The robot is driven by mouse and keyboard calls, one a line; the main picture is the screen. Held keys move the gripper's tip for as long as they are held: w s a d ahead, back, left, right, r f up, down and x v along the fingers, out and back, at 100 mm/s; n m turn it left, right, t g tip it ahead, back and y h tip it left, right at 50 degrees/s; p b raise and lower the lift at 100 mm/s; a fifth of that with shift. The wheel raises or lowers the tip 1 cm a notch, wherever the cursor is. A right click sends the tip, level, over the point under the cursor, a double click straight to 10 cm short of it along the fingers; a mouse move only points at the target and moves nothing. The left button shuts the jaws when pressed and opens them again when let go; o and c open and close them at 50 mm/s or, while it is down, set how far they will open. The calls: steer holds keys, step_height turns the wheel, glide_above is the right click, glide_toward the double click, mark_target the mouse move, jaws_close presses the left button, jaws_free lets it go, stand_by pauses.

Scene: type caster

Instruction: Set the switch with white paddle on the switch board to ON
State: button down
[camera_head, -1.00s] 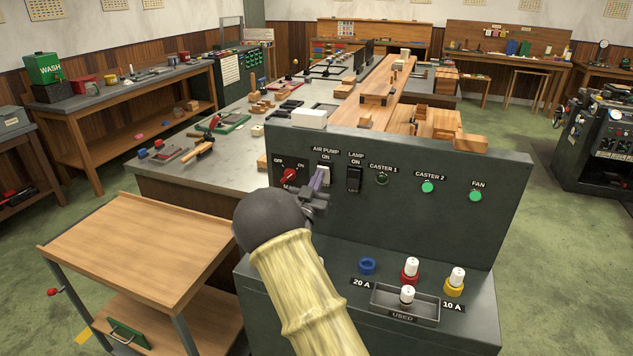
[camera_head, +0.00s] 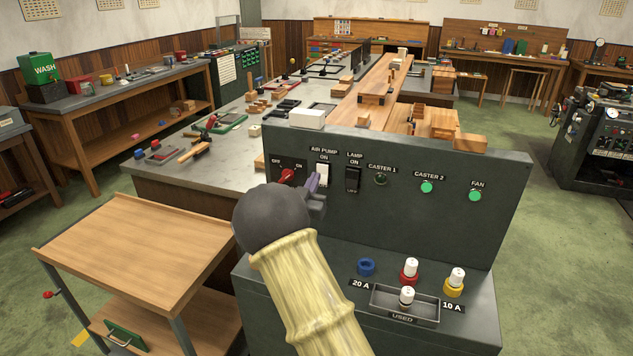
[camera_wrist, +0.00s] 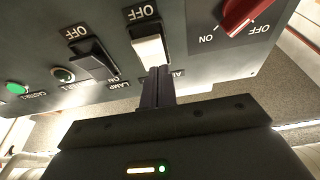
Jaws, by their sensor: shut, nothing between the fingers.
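The switch with the white paddle (camera_head: 322,174) is on the upright dark switch board (camera_head: 455,222), under the AIR PUMP and ON labels. It also shows in the wrist view, where the white paddle (camera_wrist: 149,50) sits beside an OFF label. I cannot tell for sure which way it is tilted. My gripper (camera_head: 317,188) is shut and empty, in front of the paddle's lower part. In the wrist view the closed fingers (camera_wrist: 157,86) end close to the paddle; whether they touch it is unclear.
A red rotary switch (camera_head: 287,176) is just left of the paddle, and a black LAMP switch (camera_head: 353,179) just right. Green lamps, CASTER 2 (camera_head: 427,187) and FAN (camera_head: 475,196), are farther right. A USED tray (camera_head: 385,309) and fuses sit on the ledge below.

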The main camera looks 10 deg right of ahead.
steer(key=s+a+b, duration=0.2)
steer(key=s+a, duration=0.4)
steer(key=s, duration=0.4)
steer(key=shift+s+a+r, duration=0.2)
steer(key=shift+a+r, duration=0.1)
steer(key=shift+r, duration=0.05)
steer(key=s+d+f+n+g+y+p, duration=0.1)
steer(key=s+g+y, duration=0.3)
steer(key=s, duration=0.5)
steer(key=s+d+f+n+g+y+p, duration=0.1)
steer(key=s+f+n+g+y+p, duration=0.2)
steer(key=s+g, duration=0.3)
steer(key=s+d+f+n+g+y+p, duration=0.1)
steer(key=s+f+n+g+y+p, duration=0.1)
steer(key=s, duration=1)
steer(key=f+g+y, duration=0.1)
steer(key=g+y, duration=0.1)
steer(key=g, duration=0.1)
steer(key=shift+s+n+y+p, duration=0.15)
steer(key=shift+n+y+p, duration=0.15)
steer(key=shift+y+p, duration=0.1)
